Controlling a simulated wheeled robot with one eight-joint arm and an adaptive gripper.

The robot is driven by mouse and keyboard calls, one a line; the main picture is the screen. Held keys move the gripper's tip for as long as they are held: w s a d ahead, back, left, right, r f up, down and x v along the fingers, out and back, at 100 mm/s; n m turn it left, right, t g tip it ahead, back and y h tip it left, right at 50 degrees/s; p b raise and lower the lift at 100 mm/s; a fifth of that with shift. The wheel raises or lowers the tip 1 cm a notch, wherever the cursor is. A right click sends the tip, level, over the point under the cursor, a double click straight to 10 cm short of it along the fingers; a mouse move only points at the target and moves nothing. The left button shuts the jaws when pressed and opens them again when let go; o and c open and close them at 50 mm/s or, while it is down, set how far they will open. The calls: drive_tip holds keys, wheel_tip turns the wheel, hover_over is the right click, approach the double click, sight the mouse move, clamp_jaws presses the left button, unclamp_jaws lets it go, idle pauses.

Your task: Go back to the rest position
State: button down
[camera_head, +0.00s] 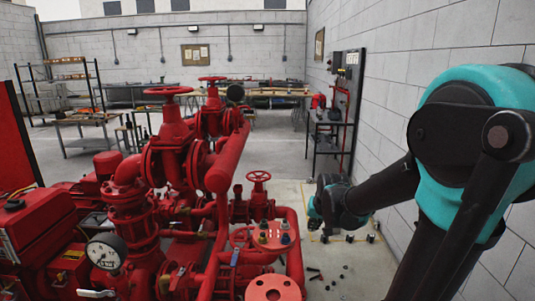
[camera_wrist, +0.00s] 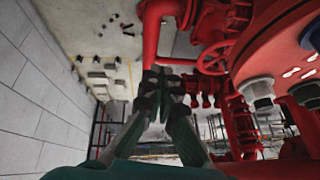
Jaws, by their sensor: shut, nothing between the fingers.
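My gripper (camera_wrist: 163,78) shows in the wrist view with its fingers together and nothing between them. In the head view my gripper (camera_head: 315,210) is at the end of my black and teal arm, just right of the red pumpset (camera_head: 222,180). Part of it is hidden by the arm's own links. In the wrist view red pipes (camera_wrist: 158,30) lie beyond the fingertips, and a red flange (camera_wrist: 262,62) with large bolts is close on the right. I cannot tell whether the fingers touch a pipe.
A grey block wall (camera_head: 430,50) runs along the right, near my arm. A pressure gauge (camera_head: 106,251) and red handwheels (camera_head: 259,177) stick out from the pumpset. Small dark parts (camera_head: 343,278) lie on the floor. A rack (camera_head: 340,110) stands by the wall. Open floor lies behind the pumpset.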

drive_tip(key=s+d+f, duration=0.1)
drive_tip(key=s+f, duration=0.3)
drive_tip(key=s, duration=0.5)
drive_tip(key=s+d+f+n+g, duration=0.1)
drive_tip(key=s+d+f, duration=0.1)
drive_tip(key=s, duration=0.6)
drive_tip(key=shift+s+d+f+n+g+h, duration=0.3)
drive_tip(key=shift+s+f+h, duration=0.1)
drive_tip(key=shift+f, duration=0.45)
